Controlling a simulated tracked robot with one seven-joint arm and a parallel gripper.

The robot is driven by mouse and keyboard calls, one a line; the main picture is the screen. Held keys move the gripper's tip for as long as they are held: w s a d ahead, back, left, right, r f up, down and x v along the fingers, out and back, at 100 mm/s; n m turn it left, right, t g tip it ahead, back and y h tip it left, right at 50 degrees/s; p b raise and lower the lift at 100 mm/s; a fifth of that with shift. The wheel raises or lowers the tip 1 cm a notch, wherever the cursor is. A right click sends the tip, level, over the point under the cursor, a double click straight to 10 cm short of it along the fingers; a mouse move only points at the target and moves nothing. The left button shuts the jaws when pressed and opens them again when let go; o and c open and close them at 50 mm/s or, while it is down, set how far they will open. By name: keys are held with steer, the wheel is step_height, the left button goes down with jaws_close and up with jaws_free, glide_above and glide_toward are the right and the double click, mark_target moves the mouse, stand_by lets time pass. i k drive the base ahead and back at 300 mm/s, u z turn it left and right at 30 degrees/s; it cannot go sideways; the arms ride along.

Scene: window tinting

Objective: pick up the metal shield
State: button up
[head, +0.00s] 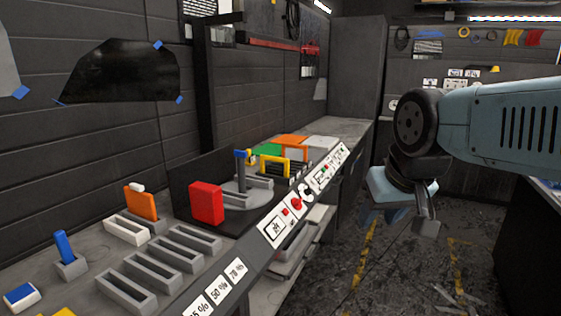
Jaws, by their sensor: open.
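No object is clearly recognisable as the metal shield. A grey metal-looking piece (238,186) on the bench is a possible match, partly hidden by a red block and grey holders. A flat pale grey item (320,142) lies further back on the bench; I cannot tell what it is. My gripper (398,222) hangs at the right, pointing down above the floor, apart from the bench. It is open, with nothing visible between its fingers.
The long bench (345,128) runs along the left wall. It carries several grey slotted holders (152,270), a red block (206,203), an orange tool (141,204) and a blue tool (62,246). A black film (122,72) is taped to the wall. Floor beside the bench is open.

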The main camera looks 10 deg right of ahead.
mark_target(141, 203)
steer(key=u, duration=0.1)
steer(key=k, duration=0.5)
steer(key=u, duration=0.85)
steer(key=i, duration=1.45)
steer(key=z, duration=0.2)
